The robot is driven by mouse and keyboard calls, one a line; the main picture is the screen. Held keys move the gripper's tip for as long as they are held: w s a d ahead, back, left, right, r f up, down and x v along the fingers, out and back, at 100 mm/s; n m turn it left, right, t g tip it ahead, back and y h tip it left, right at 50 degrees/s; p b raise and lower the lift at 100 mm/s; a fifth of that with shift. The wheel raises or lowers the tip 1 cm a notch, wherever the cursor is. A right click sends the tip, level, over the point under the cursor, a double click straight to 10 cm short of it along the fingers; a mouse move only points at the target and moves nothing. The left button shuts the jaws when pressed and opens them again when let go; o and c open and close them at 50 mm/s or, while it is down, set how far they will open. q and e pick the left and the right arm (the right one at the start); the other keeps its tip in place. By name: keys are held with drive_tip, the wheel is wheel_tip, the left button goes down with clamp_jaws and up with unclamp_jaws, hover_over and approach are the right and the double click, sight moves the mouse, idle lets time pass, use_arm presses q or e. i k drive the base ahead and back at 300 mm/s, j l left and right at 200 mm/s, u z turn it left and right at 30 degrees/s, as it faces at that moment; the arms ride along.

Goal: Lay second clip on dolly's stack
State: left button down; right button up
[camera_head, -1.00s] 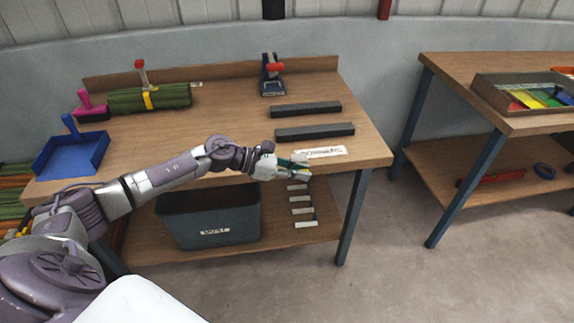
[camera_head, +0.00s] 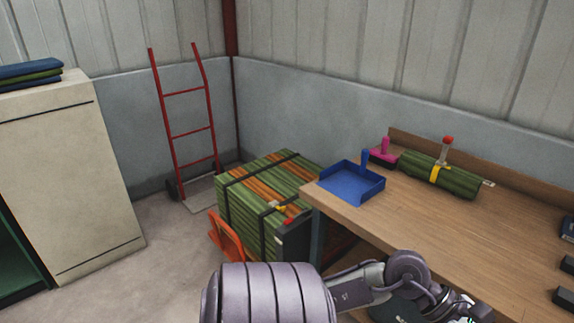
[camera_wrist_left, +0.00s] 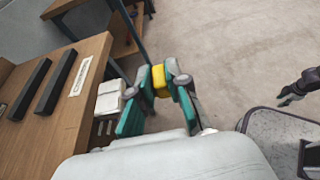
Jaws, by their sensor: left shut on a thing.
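My left gripper (camera_wrist_left: 158,72) is shut on a small yellow clip (camera_wrist_left: 160,84) in the left wrist view, past the workbench's edge. In the head view my left arm comes in at the bottom; the clip does not show there. The red dolly (camera_head: 184,132) stands upright at the back wall. A strapped stack of green and orange slats (camera_head: 240,210) stands in front of it, to the right. A small yellow piece (camera_head: 274,206) is at the stack's front edge. My right gripper (camera_wrist_left: 286,98) looks open and empty at the wrist view's right edge.
The workbench (camera_head: 440,235) holds a blue tray (camera_head: 345,190), a pink-handled tool (camera_head: 383,155) and a green roll (camera_head: 460,183). A beige cabinet (camera_head: 70,170) stands left. An orange object (camera_head: 226,238) is before the stack. Floor (camera_head: 170,260) between cabinet and stack is clear.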

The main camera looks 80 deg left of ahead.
sight(267, 195)
drive_tip(key=j+u, duration=0.4)
drive_tip(key=i+j+u, duration=0.1)
drive_tip(key=u, duration=0.25)
drive_tip(key=i+j+u, duration=0.1)
drive_tip(key=j+u, duration=0.3)
drive_tip(key=i+j+u, duration=0.1)
drive_tip(key=u, duration=0.25)
